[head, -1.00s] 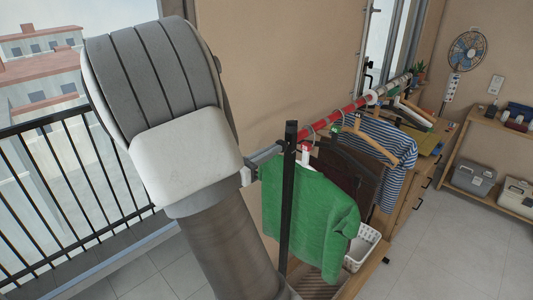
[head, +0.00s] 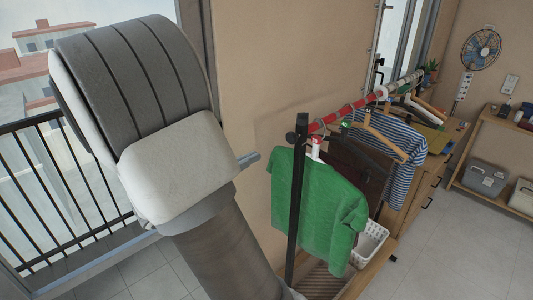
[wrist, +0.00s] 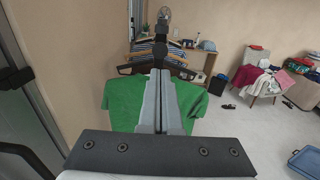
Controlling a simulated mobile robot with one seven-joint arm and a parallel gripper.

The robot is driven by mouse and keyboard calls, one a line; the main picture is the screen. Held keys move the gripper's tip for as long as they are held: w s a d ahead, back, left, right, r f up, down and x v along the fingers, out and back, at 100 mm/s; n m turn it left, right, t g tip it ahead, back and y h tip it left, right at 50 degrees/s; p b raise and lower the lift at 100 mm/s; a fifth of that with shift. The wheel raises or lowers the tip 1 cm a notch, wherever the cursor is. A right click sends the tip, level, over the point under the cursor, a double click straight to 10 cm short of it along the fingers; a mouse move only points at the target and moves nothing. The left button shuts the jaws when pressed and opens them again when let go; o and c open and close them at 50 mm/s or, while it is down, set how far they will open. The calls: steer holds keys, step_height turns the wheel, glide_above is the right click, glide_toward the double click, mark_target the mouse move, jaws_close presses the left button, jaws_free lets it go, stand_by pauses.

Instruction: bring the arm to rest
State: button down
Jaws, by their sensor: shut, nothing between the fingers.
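My arm fills the left and middle of the head view, with its grey and white links in front of the balcony railing. My gripper's grey fingers (wrist: 160,98) point ahead in the wrist view, pressed together with nothing between them. In the head view only a grey tip of my gripper (head: 249,159) shows past the white link. That tip is left of the clothes rack's black post (head: 297,200), with a gap in the picture. A green sweater (head: 318,205) hangs just right of the post; it also shows behind the fingers in the wrist view (wrist: 123,97).
A striped shirt (head: 402,150) and dark clothes hang further along the rack. A white basket (head: 370,243) stands below. A black railing (head: 55,190) is at left, a tan wall (head: 290,60) behind. A chair with clothes (wrist: 258,82) stands at right. Floor at right is mostly clear.

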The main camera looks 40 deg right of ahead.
steer(key=a, duration=0.3)
steer(key=shift+s+a, duration=0.1)
steer(key=shift+s, duration=0.05)
steer(key=shift+s, duration=0.1)
